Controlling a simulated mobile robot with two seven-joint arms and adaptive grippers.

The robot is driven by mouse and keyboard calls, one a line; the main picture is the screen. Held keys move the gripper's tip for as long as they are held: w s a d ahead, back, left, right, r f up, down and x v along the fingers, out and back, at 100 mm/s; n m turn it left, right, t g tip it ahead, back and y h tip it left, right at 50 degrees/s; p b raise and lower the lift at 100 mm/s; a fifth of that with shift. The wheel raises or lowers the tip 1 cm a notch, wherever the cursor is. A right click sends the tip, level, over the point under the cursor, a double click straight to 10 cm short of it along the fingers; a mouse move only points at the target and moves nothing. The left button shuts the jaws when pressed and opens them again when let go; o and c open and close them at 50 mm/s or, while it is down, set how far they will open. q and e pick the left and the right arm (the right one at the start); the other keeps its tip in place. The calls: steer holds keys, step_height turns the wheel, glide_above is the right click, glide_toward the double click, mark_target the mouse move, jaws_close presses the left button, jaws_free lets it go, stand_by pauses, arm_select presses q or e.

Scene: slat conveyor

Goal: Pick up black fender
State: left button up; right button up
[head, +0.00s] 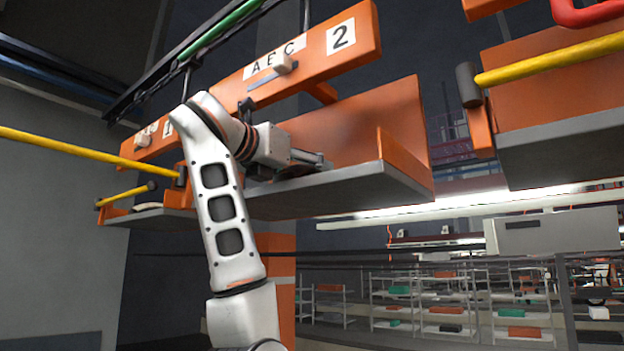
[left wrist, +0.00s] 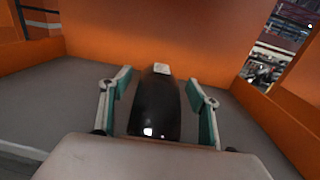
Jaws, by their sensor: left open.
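The black fender (left wrist: 156,103) lies on the grey floor of an orange carrier, glossy and dark with a small pale patch at its far end. In the left wrist view it sits between the two fingers of my left gripper (left wrist: 159,80), with a gap visible on each side. The gripper is open and its teal pads face the fender. In the head view my left gripper (head: 312,160) reaches over the grey tray floor from the left, and the fender is mostly hidden there. My right gripper is not in view.
The orange carrier (head: 405,125) has a back wall and a low right side wall; its label bar (head: 340,38) with a 2 hangs above. Another carrier (head: 560,80) with a yellow bar hangs at the right. Shelves (head: 430,300) stand far behind.

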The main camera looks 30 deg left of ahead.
arm_select(q)
steer(key=c, duration=1.4)
steer(key=shift+c, duration=0.2)
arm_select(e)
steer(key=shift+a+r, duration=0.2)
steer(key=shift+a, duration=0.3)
arm_select(q)
steer(key=shift+s+r, duration=0.1)
steer(key=shift+r, duration=0.05)
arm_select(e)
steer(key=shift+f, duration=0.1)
